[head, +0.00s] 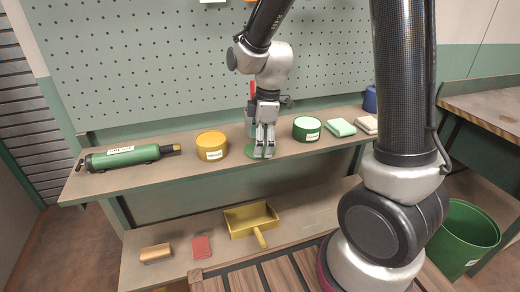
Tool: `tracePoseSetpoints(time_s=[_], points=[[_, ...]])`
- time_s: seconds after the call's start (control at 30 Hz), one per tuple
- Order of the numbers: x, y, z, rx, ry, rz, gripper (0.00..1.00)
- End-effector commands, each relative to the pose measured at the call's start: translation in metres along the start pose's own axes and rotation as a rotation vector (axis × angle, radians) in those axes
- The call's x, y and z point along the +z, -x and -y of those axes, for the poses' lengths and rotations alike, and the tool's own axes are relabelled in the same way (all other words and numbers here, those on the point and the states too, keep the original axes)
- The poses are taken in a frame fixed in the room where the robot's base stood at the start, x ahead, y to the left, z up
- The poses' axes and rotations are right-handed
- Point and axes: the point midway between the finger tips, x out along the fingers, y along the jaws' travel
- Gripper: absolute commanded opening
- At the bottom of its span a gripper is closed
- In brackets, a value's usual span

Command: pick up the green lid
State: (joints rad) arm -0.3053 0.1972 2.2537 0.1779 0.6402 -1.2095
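The green lid (251,154) looks like a flat green disc lying on the upper shelf, near the middle. My gripper (264,153) points straight down over it, and its fingers hide part of the disc. The fingertips are at or just above the lid; I cannot tell whether they touch it. A narrow gap seems to show between the fingers, but whether they grip part of the lid is not clear.
A yellow tub (212,146) stands left of my gripper and a green tub (307,129) right of it. Something with a red top (252,89) is partly hidden behind my gripper. A green vacuum (125,156) lies at the left; folded cloths (341,127) lie at the right.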

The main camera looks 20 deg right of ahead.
Motion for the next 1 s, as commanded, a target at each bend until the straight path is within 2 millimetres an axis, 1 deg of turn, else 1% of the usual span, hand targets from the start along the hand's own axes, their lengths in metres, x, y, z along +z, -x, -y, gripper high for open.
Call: tracePoseSetpoints(time_s=[0.03,0.23,0.3,0.53,0.87,0.97,1.0], points=[[0.0000,0.0001,-0.0001,0.000,0.000,0.000,0.66],[0.0001,-0.0001,0.0000,0.000,0.000,0.000,0.29],[0.0002,-0.0003,0.0001,-0.001,0.000,0.000,0.24],[0.0006,-0.0013,0.0008,-0.003,-0.001,0.001,0.16],[0.0013,-0.0025,0.0018,-0.006,-0.002,0.003,0.14],[0.0010,-0.0002,0.0018,-0.006,-0.002,0.003,0.14],[0.0004,0.0031,0.0015,-0.005,-0.002,0.002,0.07]])
